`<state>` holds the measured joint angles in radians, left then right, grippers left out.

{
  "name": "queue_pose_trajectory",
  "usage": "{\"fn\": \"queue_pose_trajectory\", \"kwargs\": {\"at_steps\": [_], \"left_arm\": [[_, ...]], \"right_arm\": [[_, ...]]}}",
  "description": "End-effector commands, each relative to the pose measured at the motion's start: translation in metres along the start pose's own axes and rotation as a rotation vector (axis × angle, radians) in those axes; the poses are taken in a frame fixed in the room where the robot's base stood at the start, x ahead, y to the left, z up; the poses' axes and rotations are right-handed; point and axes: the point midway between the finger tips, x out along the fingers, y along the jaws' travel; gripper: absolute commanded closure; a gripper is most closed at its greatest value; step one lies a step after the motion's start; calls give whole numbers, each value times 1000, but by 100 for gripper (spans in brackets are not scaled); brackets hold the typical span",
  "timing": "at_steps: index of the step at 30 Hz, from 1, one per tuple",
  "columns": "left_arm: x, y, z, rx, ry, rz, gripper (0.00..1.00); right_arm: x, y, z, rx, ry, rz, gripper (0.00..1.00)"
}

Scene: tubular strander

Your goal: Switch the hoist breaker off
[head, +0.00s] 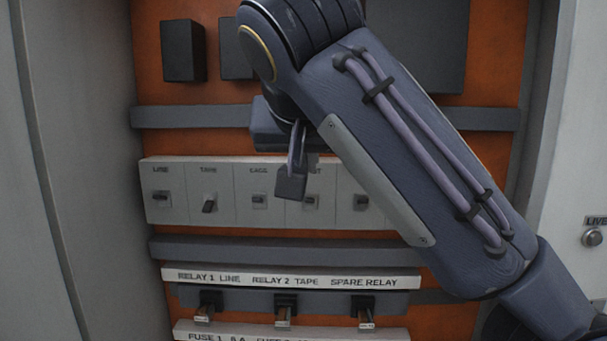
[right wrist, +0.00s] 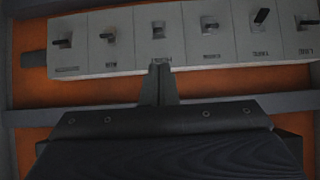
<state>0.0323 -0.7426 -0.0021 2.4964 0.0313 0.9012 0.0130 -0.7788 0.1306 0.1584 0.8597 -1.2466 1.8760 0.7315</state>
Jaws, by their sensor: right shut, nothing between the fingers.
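The hoist breaker (head: 309,199) is a grey module with a small dark lever in the pale breaker row. Its label is mostly hidden behind my right gripper (head: 291,185) in the head view. My right gripper is shut and empty, its fingertips in front of the row by the hoist breaker's left side there. In the right wrist view the row appears upside down. The hoist breaker (right wrist: 158,32) stands straight ahead of the shut fingertips (right wrist: 160,72), which overlap its label edge. I cannot tell whether they touch it. My left gripper is not in view.
The line breaker (head: 161,197), tape breaker (head: 208,206) and cage breaker (head: 258,199) sit left of it; the tape lever points lower than its neighbours. Relays (head: 283,308) sit below a grey rail (head: 210,249). Dark boxes (head: 183,50) stand above. The cabinet's left wall (head: 85,170) is close.

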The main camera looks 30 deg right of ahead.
Motion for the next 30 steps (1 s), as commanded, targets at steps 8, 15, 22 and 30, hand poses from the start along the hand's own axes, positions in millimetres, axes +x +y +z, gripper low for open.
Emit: {"fn": "queue_pose_trajectory", "kwargs": {"at_steps": [8, 15, 22, 30], "left_arm": [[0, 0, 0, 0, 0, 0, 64], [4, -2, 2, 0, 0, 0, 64], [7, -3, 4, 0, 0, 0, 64], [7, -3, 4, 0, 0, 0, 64]], "right_arm": [[1, 0, 0, 0, 0, 0, 100], [24, 2, 1, 0, -1, 4, 100], [66, 2, 1, -1, -2, 5, 100], [97, 1, 0, -2, -1, 1, 100]]}}
